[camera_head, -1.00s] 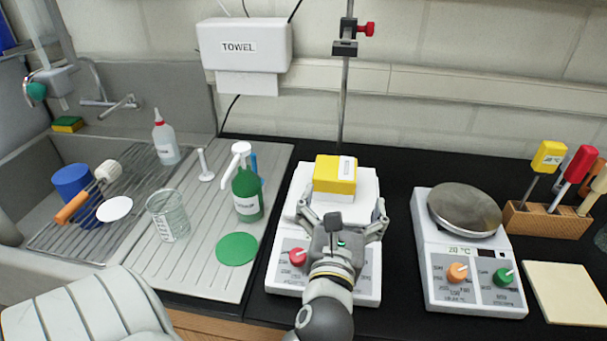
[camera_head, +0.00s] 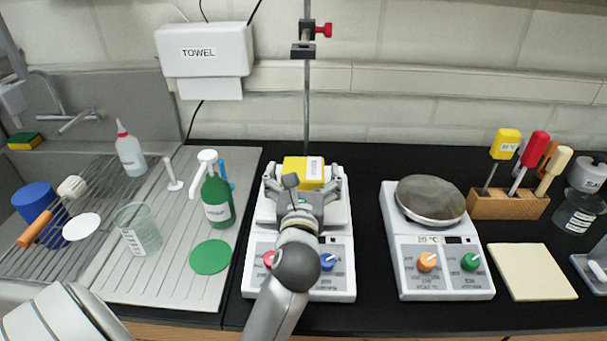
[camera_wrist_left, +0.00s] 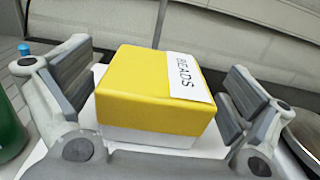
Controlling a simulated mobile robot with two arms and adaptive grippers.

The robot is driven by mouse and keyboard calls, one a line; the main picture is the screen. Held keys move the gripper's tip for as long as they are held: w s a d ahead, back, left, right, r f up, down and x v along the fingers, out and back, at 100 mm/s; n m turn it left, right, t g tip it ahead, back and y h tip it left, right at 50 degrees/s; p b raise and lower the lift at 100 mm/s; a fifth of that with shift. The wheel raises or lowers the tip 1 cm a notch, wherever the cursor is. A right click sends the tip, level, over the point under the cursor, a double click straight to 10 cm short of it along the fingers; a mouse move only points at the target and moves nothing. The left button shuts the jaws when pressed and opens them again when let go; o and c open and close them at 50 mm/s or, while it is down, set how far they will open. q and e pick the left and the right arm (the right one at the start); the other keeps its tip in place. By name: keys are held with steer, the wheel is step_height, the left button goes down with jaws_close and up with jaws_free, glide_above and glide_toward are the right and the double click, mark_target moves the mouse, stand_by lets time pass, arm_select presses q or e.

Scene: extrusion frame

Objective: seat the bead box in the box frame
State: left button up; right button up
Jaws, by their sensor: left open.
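The bead box (camera_head: 297,168) is yellow above and white below, with a white label reading BEADS. It sits upright on the white top of the left hotplate (camera_head: 262,215). My left gripper (camera_head: 303,181) is open at the box's near side. In the left wrist view, the box (camera_wrist_left: 150,88) stands between the two open fingers of the gripper (camera_wrist_left: 160,90), with a visible gap on each side. My gripper hides the box's lower front in the head view. I cannot make out a separate box frame. My right gripper is not in view.
A second hotplate (camera_head: 410,270) with a round metal plate stands to the right. A green bottle (camera_head: 217,205) and a beaker (camera_head: 140,230) stand to the left. A stand rod (camera_head: 307,110) rises behind the box. Black bench between the hotplates is clear.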

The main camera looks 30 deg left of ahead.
arm_select(q)
steer(key=shift+x, duration=0.95)
steer(key=c, duration=1.2)
steer(key=shift+o, duration=0.2)
